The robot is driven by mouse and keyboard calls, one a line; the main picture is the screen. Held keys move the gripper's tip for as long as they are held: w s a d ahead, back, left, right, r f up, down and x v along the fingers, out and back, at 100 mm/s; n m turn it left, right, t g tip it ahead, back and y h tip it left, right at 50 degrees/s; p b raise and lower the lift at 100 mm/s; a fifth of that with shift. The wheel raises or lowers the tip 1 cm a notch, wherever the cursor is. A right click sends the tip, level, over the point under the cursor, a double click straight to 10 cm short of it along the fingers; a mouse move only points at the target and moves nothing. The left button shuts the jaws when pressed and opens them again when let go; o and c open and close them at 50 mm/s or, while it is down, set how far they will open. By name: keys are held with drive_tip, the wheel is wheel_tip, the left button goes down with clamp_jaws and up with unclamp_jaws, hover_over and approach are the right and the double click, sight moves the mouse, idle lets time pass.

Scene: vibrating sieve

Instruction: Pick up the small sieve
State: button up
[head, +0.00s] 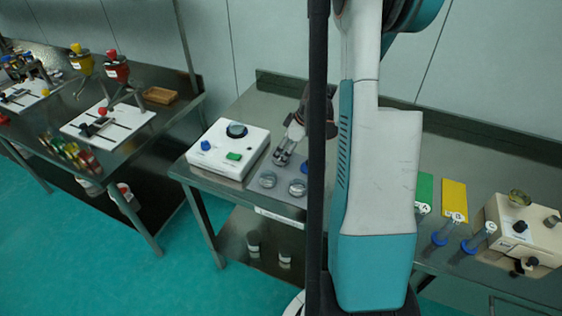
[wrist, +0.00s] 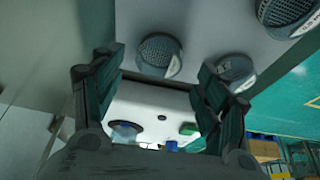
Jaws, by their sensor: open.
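Round mesh sieves rest on a grey mat (head: 283,180) on the middle metal table. In the head view one sieve (head: 268,180) is at the left and another (head: 298,187) at the right. My gripper (head: 282,157) is above the mat, behind these two, pointing down. In the wrist view it is open and empty (wrist: 160,72), with one sieve (wrist: 160,57) just past the fingertips and between them. A second sieve (wrist: 236,72) is beside the right finger, and a third (wrist: 287,11) is at the top right.
A white machine (head: 222,165) with a dark round top, blue knob and green button stands left of the mat. A beige machine (head: 515,220), green and yellow cards and blue-based tubes are at the right. My arm hides part of the table.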

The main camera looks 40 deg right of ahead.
sight(283, 153)
drive_tip(key=x, duration=0.3)
drive_tip(key=shift+d+b, duration=0.15)
drive_tip(key=shift+b, duration=0.15)
drive_tip(key=shift+r, duration=0.1)
drive_tip(key=c, duration=1.2)
drive_tip(key=shift+o, duration=0.2)
drive_tip(key=shift+r, duration=0.1)
